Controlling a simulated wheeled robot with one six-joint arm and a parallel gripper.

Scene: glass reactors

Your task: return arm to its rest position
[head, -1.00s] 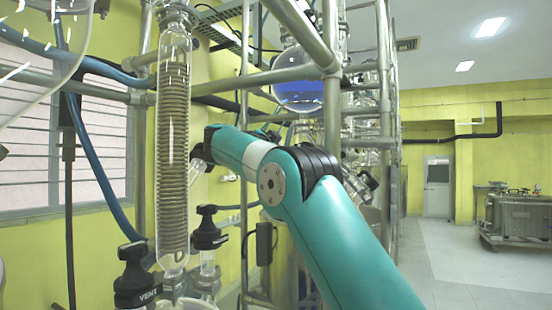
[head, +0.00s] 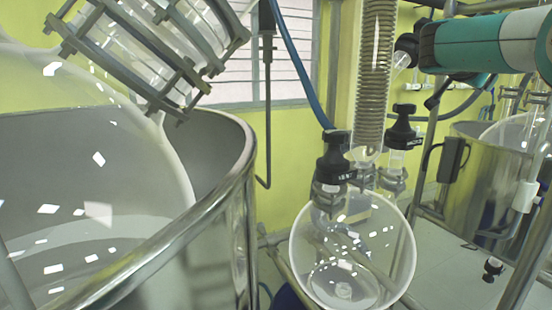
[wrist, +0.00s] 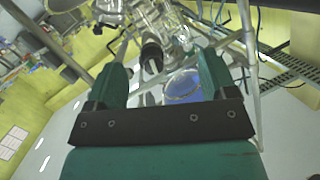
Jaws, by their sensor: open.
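My gripper (wrist: 164,62) shows in the wrist view with its two teal fingers spread apart and nothing between them that it grips. Beyond the fingers is a black-capped fitting (wrist: 152,54) amid glassware. In the head view, my teal arm (head: 470,45) enters at the upper right. My gripper's fingers cannot be made out in the head view.
A big steel vessel (head: 240,190) with a glass bulb fills the left. Metal frame pipes (head: 522,270) and another steel vessel (head: 470,170) are at the right.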

